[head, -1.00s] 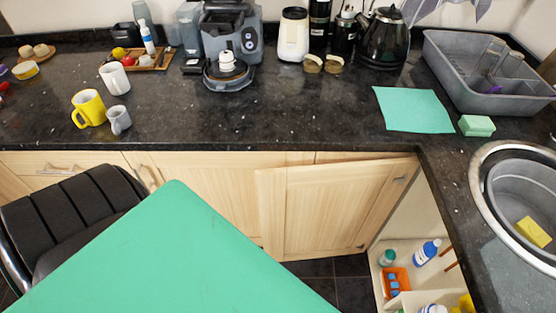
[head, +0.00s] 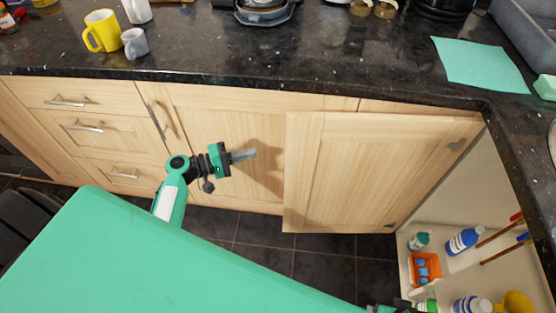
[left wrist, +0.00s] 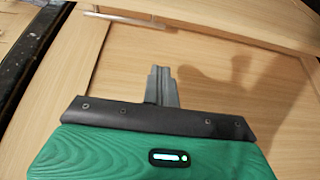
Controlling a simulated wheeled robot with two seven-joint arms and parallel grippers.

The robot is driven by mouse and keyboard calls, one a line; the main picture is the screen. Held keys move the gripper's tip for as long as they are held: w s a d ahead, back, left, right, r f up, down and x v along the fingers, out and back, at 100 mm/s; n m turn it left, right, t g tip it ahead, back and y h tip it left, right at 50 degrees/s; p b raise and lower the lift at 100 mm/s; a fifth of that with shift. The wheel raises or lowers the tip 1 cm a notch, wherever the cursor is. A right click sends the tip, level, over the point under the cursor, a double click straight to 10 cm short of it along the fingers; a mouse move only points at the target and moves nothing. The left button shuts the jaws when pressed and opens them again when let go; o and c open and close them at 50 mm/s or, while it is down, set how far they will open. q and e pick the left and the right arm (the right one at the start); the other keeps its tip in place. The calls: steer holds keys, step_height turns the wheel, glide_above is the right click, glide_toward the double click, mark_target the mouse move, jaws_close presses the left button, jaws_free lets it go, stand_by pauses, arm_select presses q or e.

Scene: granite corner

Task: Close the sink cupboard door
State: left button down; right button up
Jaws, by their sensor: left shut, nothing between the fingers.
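The sink cupboard door (head: 385,170) is light wood and stands open, swung to the left of the cupboard opening. Its hinges show along its right edge, and its free edge is on the left. My left gripper (head: 243,156) is shut and empty, in front of the neighbouring closed door and left of the open door's free edge, apart from it. In the left wrist view its grey fingers (left wrist: 163,86) are together before a wood panel. At the bottom edge of the head view a small dark part seems to belong to my right arm; its fingers cannot be made out.
The open cupboard holds bottles (head: 463,241), an orange box (head: 425,268) and a yellow item (head: 515,303). The closed door has a bar handle (head: 160,120); drawers (head: 85,128) are further left. The dark worktop (head: 300,60) overhangs them. Dark floor tiles (head: 320,262) are free below.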

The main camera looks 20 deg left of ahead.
arm_select(q)
steer(key=shift+h, duration=0.3)
steer(key=x, duration=0.3)
steer(key=r+x, duration=0.1)
steer(key=x, duration=0.2)
steer(key=p+x, duration=0.1)
steer(key=x, duration=0.3)
steer(key=shift+s+d+r, duration=0.1)
steer(key=shift+r, duration=0.05)
steer(key=s, duration=0.1)
steer(key=s+d, duration=0.1)
steer(key=s, duration=0.1)
steer(key=shift+s+d+p, duration=0.1)
steer(key=shift+s+p, duration=0.15)
steer(key=shift+p, duration=0.15)
arm_select(e)
step_height(320, 180, down, 3)
steer(key=shift+s+f, duration=0.1)
steer(key=shift+s, duration=0.05)
